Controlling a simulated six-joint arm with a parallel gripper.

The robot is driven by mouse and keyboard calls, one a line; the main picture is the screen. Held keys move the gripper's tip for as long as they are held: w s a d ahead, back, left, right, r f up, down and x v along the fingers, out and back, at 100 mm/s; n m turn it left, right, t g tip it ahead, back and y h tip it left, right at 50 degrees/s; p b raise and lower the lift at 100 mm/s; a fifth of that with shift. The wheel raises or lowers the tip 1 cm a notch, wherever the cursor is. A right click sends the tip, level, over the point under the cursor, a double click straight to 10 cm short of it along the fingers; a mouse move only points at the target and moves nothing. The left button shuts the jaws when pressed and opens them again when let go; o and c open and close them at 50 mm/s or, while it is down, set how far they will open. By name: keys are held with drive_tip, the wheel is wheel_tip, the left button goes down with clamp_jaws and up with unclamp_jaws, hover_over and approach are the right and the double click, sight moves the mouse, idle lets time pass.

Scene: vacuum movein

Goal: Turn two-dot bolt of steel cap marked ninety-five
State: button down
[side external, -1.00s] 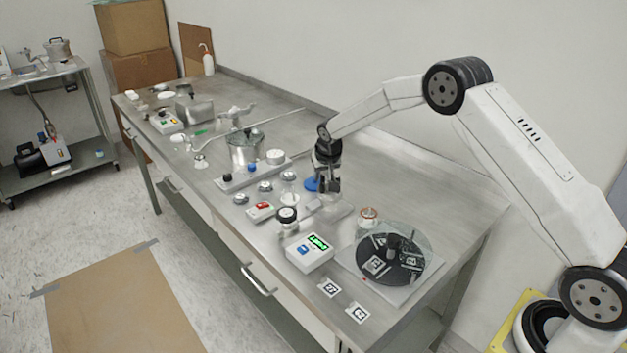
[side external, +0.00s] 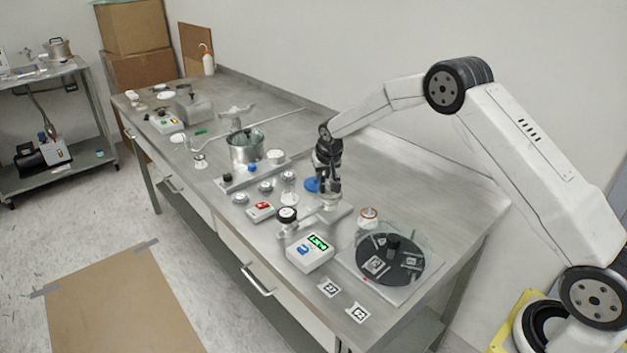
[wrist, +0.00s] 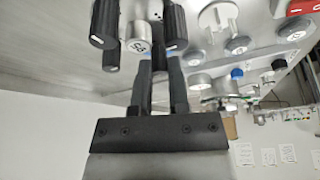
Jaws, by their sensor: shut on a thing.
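The steel cap (wrist: 138,38) carries a round printed number label, upside down and small, in the wrist view. Black bolts stand around it: one at its left (wrist: 103,24), one at its right (wrist: 175,22), and a shorter one (wrist: 111,60) below left. My gripper (wrist: 160,62) is shut on a dark bolt just beside the cap; the fingers cover most of it, and its dots cannot be read. In the side view my gripper (side external: 328,192) points down over the metal fixture, where the cap is small and partly hidden.
A white box with a green display (side external: 310,253) and a dark round plate under a clear cover (side external: 390,256) stand nearby. A small amber-rimmed jar (side external: 369,217) is to the right. A steel pot (side external: 246,147) stands farther back.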

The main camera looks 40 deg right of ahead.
drive_tip(key=shift+n, duration=0.4)
drive_tip(key=shift+d+n+y, duration=0.1)
drive_tip(key=shift+n+y, duration=0.5)
drive_tip(key=shift+n, duration=0.75)
drive_tip(key=shift+d+n+y, duration=0.1)
drive_tip(key=shift+n+y, duration=0.5)
drive_tip(key=shift+n, duration=0.75)
drive_tip(key=shift+n+y, duration=0.5)
drive_tip(key=shift+n, duration=1)
drive_tip(key=shift+n+y, duration=0.5)
drive_tip(key=shift+n, duration=1)
drive_tip(key=shift+f+g, duration=0.1)
drive_tip(key=shift+g, duration=0.2)
drive_tip(key=c, duration=0.9)
unclamp_jaws()
drive_tip(key=shift+v, duration=3.95)
